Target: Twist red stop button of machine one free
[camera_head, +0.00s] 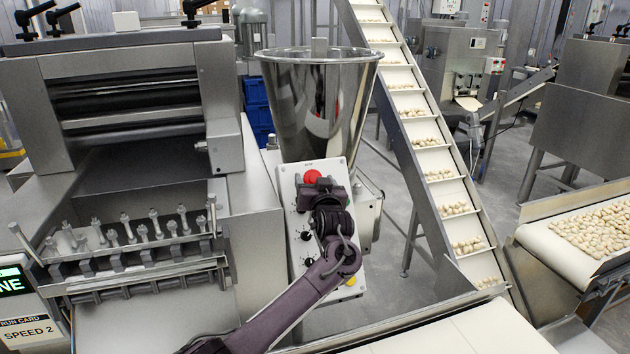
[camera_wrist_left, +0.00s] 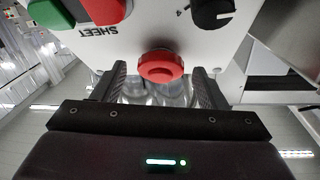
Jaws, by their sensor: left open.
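The red stop button (camera_head: 312,176) is at the top of the white control panel (camera_head: 343,268) of the machine on the left. My left gripper (camera_head: 322,184) is right at the button and hides part of it in the head view. In the left wrist view the round red button (camera_wrist_left: 161,67) shows between the tips of my open left fingers (camera_wrist_left: 160,80), with a gap on each side. I cannot tell how deep the fingers reach around it. My right gripper is not in view.
A black knob (camera_wrist_left: 212,14) and a green button (camera_wrist_left: 50,12) sit on the same panel. A steel hopper (camera_head: 318,100) stands behind the panel. A cleated conveyor (camera_head: 428,150) with pasta rises behind on the right. A pale belt (camera_head: 470,330) lies in front.

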